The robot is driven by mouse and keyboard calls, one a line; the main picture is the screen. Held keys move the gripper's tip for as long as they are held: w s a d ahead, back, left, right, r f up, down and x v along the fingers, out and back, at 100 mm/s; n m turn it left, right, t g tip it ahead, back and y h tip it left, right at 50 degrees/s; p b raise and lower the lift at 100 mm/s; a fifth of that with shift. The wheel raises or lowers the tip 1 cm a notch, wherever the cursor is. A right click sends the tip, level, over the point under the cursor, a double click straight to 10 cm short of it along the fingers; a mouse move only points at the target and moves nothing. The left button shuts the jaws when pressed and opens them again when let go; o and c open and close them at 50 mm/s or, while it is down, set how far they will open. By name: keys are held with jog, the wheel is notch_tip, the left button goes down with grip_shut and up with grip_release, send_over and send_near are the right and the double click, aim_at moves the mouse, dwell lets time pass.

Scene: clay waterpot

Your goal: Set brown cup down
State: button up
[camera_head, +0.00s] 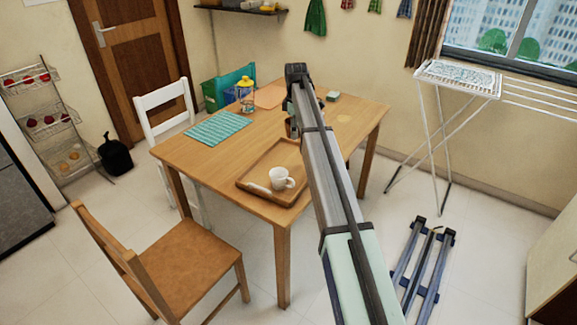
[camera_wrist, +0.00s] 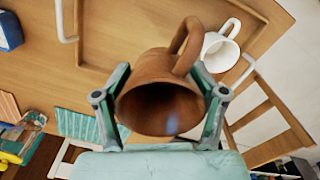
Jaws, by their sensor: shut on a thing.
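The brown cup (camera_wrist: 160,108) is between the two fingers of my gripper (camera_wrist: 163,82) in the wrist view. The fingers are shut on its sides. Its open mouth faces the wrist camera and its handle points up and right in the picture. The table lies behind the cup; I cannot tell the gap between them. In the head view, my arm hides the cup, and only a dark part of my gripper (camera_head: 291,124) shows over the table. A wooden tray (camera_head: 262,168) with a white cup (camera_head: 281,178) is on the near side of the table.
The wooden table (camera_head: 205,165) has a teal striped mat (camera_head: 218,127), a bottle with a yellow top (camera_head: 246,95), an orange mat (camera_head: 270,96) and a small box (camera_head: 333,96). A brown chair (camera_head: 190,262) and a white chair (camera_head: 165,98) stand beside it. The table's near-left part is bare.

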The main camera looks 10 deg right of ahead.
aim_at(294, 169)
notch_tip(294, 169, down, 16)
jog(key=shift+r+p, duration=0.1)
jog(key=shift+p, duration=1.1)
jog(key=o, duration=1.3)
notch_tip(294, 169, up, 12)
jog(key=shift+b, duration=1.25)
